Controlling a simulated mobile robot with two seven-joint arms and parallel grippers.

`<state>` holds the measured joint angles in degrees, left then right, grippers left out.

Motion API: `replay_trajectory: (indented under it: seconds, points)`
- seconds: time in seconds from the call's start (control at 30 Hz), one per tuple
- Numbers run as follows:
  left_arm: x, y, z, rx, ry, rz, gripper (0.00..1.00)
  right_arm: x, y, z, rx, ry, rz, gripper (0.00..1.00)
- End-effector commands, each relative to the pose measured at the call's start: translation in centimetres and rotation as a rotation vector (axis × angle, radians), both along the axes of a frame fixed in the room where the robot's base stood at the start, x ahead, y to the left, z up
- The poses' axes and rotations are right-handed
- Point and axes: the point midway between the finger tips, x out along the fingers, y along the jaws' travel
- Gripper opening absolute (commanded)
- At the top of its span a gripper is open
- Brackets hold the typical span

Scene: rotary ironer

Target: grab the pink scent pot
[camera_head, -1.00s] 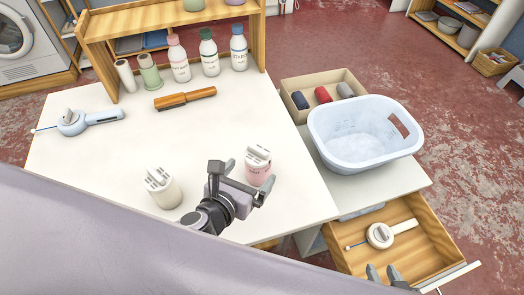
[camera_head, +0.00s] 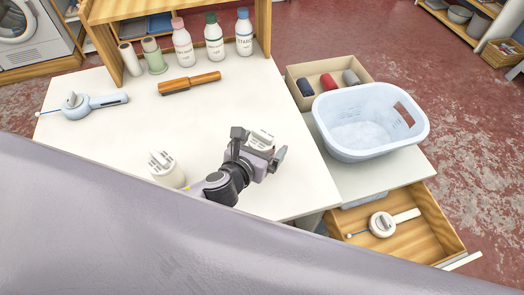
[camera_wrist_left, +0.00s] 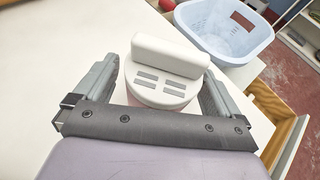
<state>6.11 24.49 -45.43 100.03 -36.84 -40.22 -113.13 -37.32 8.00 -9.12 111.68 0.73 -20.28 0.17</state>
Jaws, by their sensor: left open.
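The pink scent pot stands on the white table near its front right edge. In the head view only its white slotted lid (camera_head: 262,138) shows behind my left gripper (camera_head: 259,147); its body is hidden. In the left wrist view the lid (camera_wrist_left: 165,68) with its raised bar sits between the two open fingers, with a little pink body showing below it. The fingers stand on either side of the pot; I cannot tell whether they touch it. My right gripper is out of view.
A cream pot (camera_head: 166,168) stands left of my left arm. A blue basket (camera_head: 370,120) and an open drawer (camera_head: 440,222) are to the right. Several bottles (camera_head: 214,40), a wooden-handled brush (camera_head: 189,83) and a blue tool (camera_head: 95,104) are further back.

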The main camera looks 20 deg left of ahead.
Motion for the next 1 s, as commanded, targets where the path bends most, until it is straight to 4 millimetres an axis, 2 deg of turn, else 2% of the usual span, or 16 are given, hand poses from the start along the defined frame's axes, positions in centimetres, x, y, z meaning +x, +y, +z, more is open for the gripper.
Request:
replay_trajectory:
  seconds: [0.03, 0.07, 0.2, 0.3, 0.53, 0.67, 0.83, 1.0]
  points:
    - [0.0, 0.0, 0.0, 0.0, 0.0, 0.0, 0.98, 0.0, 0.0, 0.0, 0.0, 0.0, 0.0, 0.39]
    - [0.0, 0.0, 0.0, 0.0, 0.0, 0.0, 0.91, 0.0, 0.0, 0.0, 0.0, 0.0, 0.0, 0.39]
    - [0.0, 0.0, 0.0, 0.0, 0.0, 0.0, 0.46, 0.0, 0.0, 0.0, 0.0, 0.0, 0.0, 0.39]
    - [0.0, 0.0, 0.0, 0.0, -0.001, 0.0, 0.35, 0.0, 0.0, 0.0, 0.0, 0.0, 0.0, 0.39]
    - [0.0, 0.0, 0.2, 0.0, -0.001, 0.0, 0.35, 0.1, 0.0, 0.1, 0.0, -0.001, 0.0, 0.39]
    - [0.0, 0.0, 1.0, 0.002, -0.002, -0.001, 0.35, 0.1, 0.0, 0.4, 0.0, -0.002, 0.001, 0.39]
    - [0.0, 0.0, 3.5, 0.0, -0.005, -0.001, 0.35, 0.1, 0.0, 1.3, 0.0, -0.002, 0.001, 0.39]
    - [0.1, 0.0, 7.8, -0.001, -0.009, -0.001, 0.35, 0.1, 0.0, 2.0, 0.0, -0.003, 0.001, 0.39]
